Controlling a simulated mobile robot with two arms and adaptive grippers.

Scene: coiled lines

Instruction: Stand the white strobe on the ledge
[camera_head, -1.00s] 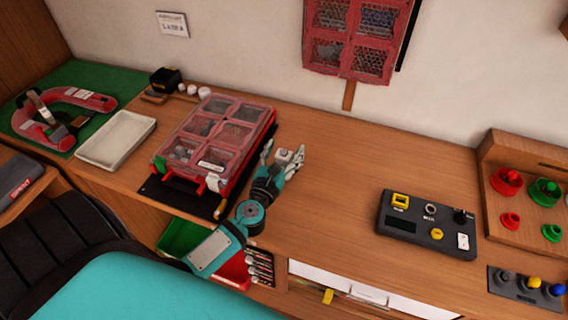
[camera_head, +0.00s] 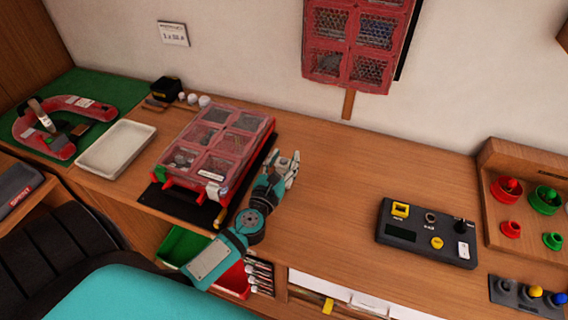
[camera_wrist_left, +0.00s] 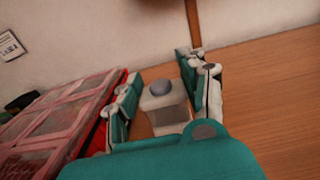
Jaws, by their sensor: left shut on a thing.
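The white strobe (camera_wrist_left: 165,112), a pale block with a grey dome on top, stands upright between the fingers of my left gripper (camera_wrist_left: 163,95) in the left wrist view. In the head view my left gripper (camera_head: 286,164) is shut on it, low over the wooden bench top, just right of the red case. The fingers hide most of the strobe there. I cannot tell whether its base touches the bench. Which surface is the ledge is not clear. My right gripper is not in view.
The red clear-lidded case (camera_head: 215,150) lies close left of my gripper, on a black mat. A black control panel (camera_head: 428,232) and a wooden rack (camera_head: 520,190) with red and green cups stand at the right. The bench between gripper and panel is clear.

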